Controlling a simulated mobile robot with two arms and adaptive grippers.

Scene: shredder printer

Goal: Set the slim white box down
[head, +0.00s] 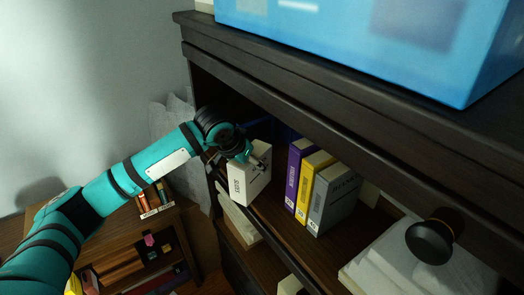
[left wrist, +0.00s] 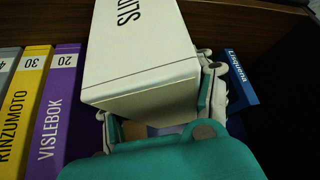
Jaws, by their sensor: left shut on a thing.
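The slim white box (head: 240,184) has dark lettering on its side. It is upright and slightly tilted in the head view, at the left end of a dark shelf (head: 275,210), near its front edge. My left gripper (head: 257,158) is shut on its upper part. In the left wrist view the white box (left wrist: 140,52) runs away from the gripper (left wrist: 158,128), whose fingers are partly hidden behind it. I cannot tell whether the box's bottom touches the shelf. My right gripper is in neither view.
Right of the box stand a purple book (head: 294,176), a yellow book (head: 312,186) and a grey book (head: 334,198). A blue book (left wrist: 241,77) is on the box's other side in the wrist view. A dark round object (head: 430,242) is at right. A low bookcase (head: 112,247) stands lower left.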

